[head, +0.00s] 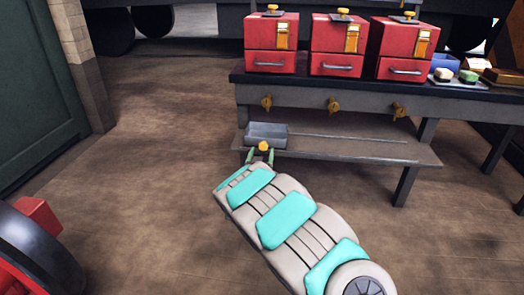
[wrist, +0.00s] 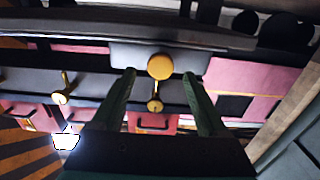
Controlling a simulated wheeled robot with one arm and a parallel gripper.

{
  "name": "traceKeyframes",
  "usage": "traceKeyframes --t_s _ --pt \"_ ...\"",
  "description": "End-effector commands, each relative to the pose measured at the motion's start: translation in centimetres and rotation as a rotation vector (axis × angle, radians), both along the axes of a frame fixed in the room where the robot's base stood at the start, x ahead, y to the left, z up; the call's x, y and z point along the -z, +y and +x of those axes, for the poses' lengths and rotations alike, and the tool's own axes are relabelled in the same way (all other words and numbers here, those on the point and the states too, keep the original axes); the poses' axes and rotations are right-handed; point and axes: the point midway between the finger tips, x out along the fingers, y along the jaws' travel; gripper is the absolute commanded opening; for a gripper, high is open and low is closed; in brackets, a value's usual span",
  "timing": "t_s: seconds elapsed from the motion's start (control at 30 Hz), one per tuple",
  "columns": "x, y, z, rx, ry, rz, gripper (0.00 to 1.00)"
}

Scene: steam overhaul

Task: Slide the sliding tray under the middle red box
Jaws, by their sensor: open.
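The sliding tray (head: 266,130) is a grey open box at the left end of the lower shelf, below the left red box (head: 271,43). A round yellow knob (head: 263,146) is on its near side. The middle red box (head: 338,46) stands on the bench top, right of the tray's place. My gripper (head: 260,156) is at the tray's near side, its green fingers open on either side of the knob. In the wrist view the knob (wrist: 160,67) shows between the fingertips (wrist: 159,76); contact cannot be told.
A thin rail (head: 350,138) runs right from the tray along the lower shelf (head: 390,152), which looks clear there. The right red box (head: 404,50) stands beside the middle one. Several brass knobs (head: 333,106) stick out under the bench top. A bench leg (head: 404,186) supports the right side.

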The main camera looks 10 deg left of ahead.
Motion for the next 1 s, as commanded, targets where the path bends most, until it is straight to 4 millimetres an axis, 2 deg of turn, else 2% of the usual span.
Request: traceKeyframes --t_s 0.2,0.57,1.0 --pt "0.1 -0.1 1.8 -0.001 0.002 0.002 0.76" --pt "0.0 0.0 2.3 -0.002 0.002 -0.001 0.76" --pt "0.0 0.0 2.3 -0.002 0.001 0.000 0.29"
